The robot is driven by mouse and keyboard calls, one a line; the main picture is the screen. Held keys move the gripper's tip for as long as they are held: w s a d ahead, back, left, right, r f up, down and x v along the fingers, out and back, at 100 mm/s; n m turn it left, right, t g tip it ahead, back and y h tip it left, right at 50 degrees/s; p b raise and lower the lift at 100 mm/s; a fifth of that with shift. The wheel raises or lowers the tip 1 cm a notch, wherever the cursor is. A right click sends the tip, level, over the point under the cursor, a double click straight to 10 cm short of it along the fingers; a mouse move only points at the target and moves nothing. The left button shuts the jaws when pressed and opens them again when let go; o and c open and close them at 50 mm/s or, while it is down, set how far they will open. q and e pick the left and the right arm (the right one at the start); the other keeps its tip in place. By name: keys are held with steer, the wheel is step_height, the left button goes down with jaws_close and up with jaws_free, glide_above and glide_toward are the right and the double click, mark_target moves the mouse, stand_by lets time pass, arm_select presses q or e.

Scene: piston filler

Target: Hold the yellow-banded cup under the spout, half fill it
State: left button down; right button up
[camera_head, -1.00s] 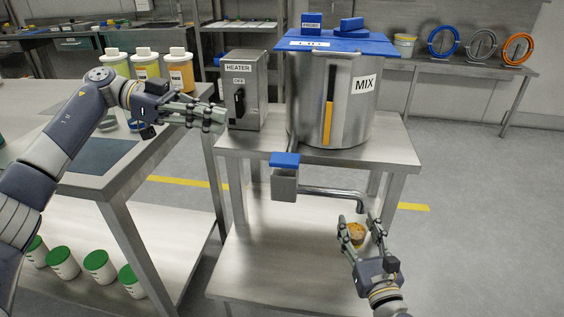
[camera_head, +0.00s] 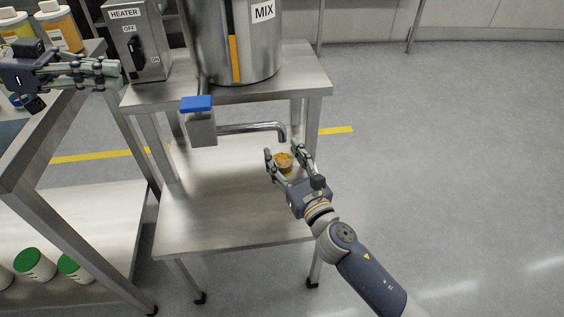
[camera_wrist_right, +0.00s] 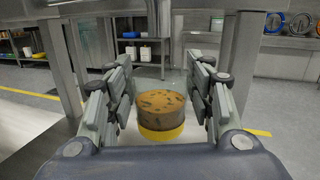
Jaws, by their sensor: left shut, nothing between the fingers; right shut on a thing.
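The yellow-banded cup (camera_wrist_right: 161,134) is between the fingers of my right gripper (camera_head: 284,156), which is shut on it. The wrist view shows orange-brown contents with dark flecks above the yellow band; the clear rim is too faint to judge the fill level. In the head view the cup (camera_head: 284,165) is upright just below the spout (camera_head: 282,136). No falling stream is discernible. The spout runs from a metal valve block with a blue top (camera_head: 197,104) below the MIX tank (camera_head: 262,55). My left gripper (camera_head: 118,74) is shut and empty beside the heater box.
The heater box (camera_head: 155,40) has a black switch (camera_head: 137,52) and stands beside the tank on the steel stand (camera_head: 300,82). The lower shelf (camera_head: 200,200) is bare. Green-lidded tubs (camera_head: 36,262) sit low at left. Floor to the right is clear.

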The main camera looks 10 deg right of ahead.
steer(key=s+f+b, duration=0.1)
steer(key=s+b, duration=0.1)
steer(key=s, duration=1.1)
stand_by(0.8)
